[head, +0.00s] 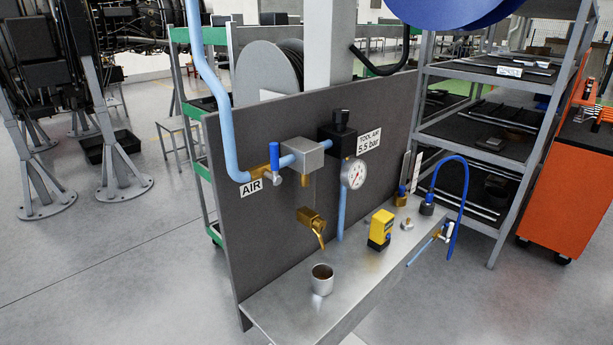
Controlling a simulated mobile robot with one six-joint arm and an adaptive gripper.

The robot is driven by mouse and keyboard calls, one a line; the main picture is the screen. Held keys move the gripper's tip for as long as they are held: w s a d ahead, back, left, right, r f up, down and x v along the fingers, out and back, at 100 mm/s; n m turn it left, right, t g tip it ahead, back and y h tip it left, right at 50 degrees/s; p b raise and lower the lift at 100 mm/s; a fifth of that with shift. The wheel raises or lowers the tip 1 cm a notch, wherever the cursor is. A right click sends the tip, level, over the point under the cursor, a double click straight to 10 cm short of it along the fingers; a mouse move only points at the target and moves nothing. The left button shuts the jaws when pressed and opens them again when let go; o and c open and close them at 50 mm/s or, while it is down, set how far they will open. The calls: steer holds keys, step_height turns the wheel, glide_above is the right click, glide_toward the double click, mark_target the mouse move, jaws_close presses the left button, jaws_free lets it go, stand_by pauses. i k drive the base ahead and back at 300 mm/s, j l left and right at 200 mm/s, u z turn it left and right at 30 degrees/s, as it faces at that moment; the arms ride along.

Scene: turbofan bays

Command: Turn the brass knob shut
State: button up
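Several brass parts show in the head view, and I cannot tell for sure which is the brass knob. A brass tap-like fitting (313,224) sticks out low on the grey panel, above a metal cup (322,280). A small brass piece (304,182) hangs under the grey block (302,154) on the blue pipe. A brass valve body (256,173) with a blue lever (275,158) sits left of that block, by the AIR label. Whether any is open or shut is too small to tell. My gripper is not in view.
The steel bench (290,310) carries a yellow device (381,229), a small metal knob-like piece (407,224) and a blue hose (464,180). A round gauge (354,174) sits below a black knob (342,120). Shelving (500,130) stands at right. The floor at left (110,270) is clear.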

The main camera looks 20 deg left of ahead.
mark_target(319, 223)
steer(key=i+j+u, duration=0.1)
steer(key=u, duration=0.25)
steer(key=i+u, duration=0.1)
steer(key=u, duration=0.25)
steer(key=i+u, duration=0.15)
steer(key=u, duration=0.2)
